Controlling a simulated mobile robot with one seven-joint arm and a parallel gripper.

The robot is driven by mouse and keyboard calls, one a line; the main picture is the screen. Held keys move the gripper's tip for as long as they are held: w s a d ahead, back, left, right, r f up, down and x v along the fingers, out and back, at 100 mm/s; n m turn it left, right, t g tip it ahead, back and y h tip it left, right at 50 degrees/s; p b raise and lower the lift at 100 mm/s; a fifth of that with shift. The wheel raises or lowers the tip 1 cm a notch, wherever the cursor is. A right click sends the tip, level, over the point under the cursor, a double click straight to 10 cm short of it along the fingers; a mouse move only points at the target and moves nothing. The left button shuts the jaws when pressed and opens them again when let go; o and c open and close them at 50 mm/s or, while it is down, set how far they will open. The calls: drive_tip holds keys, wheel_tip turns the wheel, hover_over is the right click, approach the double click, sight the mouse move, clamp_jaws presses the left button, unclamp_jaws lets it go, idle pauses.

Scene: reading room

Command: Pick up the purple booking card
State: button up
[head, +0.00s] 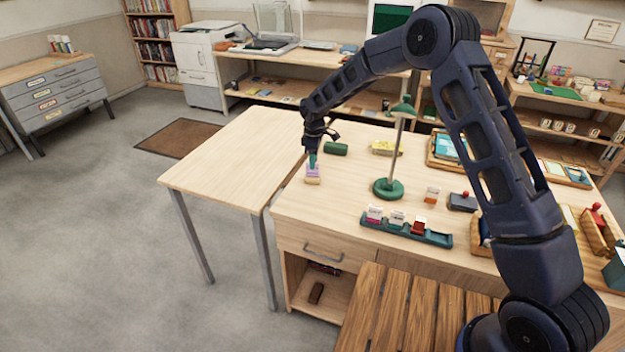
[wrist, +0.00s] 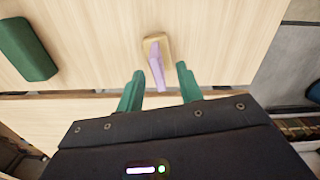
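The purple booking card (head: 313,172) stands upright in a small tan wooden block (head: 313,181) near the left edge of the desk. In the wrist view the card (wrist: 155,67) rises from its block (wrist: 165,42). My gripper (head: 313,160) is right above the card in the head view. In the wrist view its two green fingers (wrist: 160,72) are spread apart, with the card's upper part in the gap between them. Neither finger visibly touches the card, though the exact depth is hard to tell.
A dark green case (head: 336,149), also in the wrist view (wrist: 25,50), lies close by. A green lamp (head: 388,188) stands right of the card, and a teal rack (head: 438,240) with several cards is at the desk front. The side table (head: 235,150) is bare.

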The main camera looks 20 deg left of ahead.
sight(313, 176)
drive_tip(key=shift+w+a+f, duration=0.1)
drive_tip(key=shift+a+f, duration=0.05)
drive_tip(key=shift+f, duration=1.15)
drive_tip(key=shift+w+a+f, duration=0.1)
drive_tip(key=shift+f, duration=1.2)
drive_tip(key=shift+c, duration=0.5)
clamp_jaws()
